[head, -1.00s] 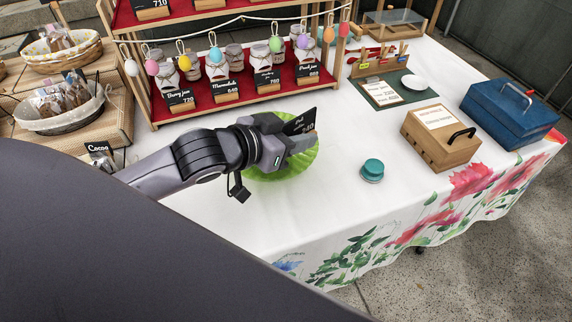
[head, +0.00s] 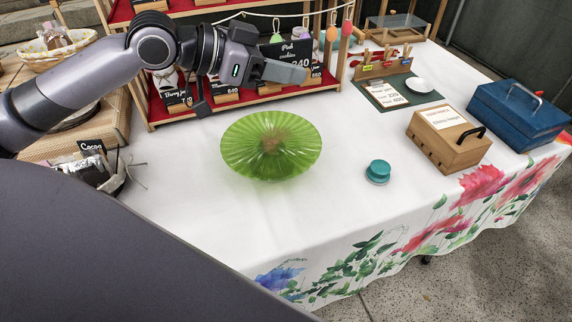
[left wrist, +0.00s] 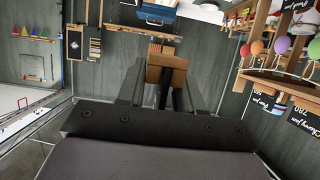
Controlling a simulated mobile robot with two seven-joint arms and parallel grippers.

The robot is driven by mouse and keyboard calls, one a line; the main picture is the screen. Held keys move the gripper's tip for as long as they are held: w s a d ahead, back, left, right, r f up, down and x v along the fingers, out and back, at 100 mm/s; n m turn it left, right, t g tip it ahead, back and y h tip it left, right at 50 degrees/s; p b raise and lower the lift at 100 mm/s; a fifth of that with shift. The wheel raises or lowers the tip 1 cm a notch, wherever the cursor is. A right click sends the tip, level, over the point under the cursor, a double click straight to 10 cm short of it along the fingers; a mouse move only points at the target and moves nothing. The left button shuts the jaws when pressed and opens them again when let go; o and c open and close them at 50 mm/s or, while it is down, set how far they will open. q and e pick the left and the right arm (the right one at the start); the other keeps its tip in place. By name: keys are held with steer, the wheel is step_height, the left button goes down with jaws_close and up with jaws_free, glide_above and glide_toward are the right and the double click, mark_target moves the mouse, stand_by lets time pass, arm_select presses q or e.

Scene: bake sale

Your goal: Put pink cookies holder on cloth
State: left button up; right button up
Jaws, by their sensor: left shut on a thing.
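The pink cookies holder (head: 298,50), a black card reading "Pink cookies 240", is raised in front of the shelf. My left gripper (head: 284,70) is shut on its lower part and covers much of it. In the left wrist view, a brown wooden block (left wrist: 166,66), which looks like the holder's base, sits between the two fingers (left wrist: 163,92). Red cloth (head: 330,80) lines the lower shelf behind the gripper, with jars and other price cards on it. A white flowered cloth (head: 330,195) covers the table. My right gripper is not in view.
A green glass stand (head: 245,150) is below the gripper. A teal-lidded jar (head: 377,171), a wooden box (head: 445,150) and a blue box (head: 515,120) stand to the right. The front middle of the table is clear.

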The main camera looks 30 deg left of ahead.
arm_select(q)
steer(key=shift+a+r, duration=0.1)
steer(key=shift+r, duration=0.05)
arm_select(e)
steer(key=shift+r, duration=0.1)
arm_select(q)
steer(key=b, duration=0.2)
glide_above(284, 164)
step_height(284, 164, down, 13)
steer(key=shift+f, duration=0.2)
steer(key=shift+f+b, duration=0.5)
steer(key=shift+f, duration=2.65)
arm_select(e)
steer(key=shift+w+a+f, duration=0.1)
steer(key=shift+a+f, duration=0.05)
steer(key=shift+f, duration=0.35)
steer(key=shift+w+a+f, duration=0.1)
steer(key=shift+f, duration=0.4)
arm_select(q)
steer(key=shift+f, duration=0.15)
steer(key=o, duration=1)
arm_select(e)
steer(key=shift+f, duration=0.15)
